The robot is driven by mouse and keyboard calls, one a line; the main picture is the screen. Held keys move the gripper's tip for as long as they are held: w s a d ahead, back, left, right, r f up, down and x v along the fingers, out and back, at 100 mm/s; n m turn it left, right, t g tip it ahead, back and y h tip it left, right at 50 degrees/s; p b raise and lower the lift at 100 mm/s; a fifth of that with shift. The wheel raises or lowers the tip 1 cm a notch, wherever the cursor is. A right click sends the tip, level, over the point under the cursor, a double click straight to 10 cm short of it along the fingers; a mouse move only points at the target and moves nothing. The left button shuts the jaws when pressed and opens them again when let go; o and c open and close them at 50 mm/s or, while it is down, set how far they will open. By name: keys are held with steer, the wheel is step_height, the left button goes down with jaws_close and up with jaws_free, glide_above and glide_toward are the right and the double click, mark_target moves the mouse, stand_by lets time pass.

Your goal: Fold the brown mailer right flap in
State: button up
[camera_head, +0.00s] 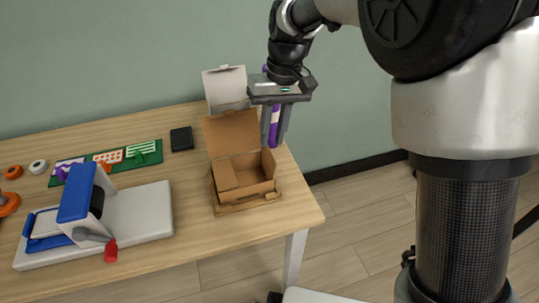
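The brown mailer (247,192) stands open near the right end of the table, its lid (232,132) raised at the back. A brown panel (227,176) lies inside at the left. The right flap (268,163) looks upright at the right wall. My gripper (274,143) points down just behind and right of this flap, by the lid's right edge. I cannot tell whether it touches the mailer. A purple strip shows between its fingers; I cannot tell whether it is held or behind them.
A white box with a raised lid (224,86) stands behind the mailer. A black block (182,139), a green board (125,162) and a blue-and-white press (147,212) with a red-tipped lever are to the left. The table's right edge is close to the mailer.

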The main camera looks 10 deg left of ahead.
mark_target(269, 150)
steer(key=f, duration=0.3)
steer(key=f+b, duration=0.1)
steer(key=f, duration=0.1)
steer(key=shift+s+a+f, duration=0.2)
steer(key=shift+a+f, duration=0.1)
jaws_close()
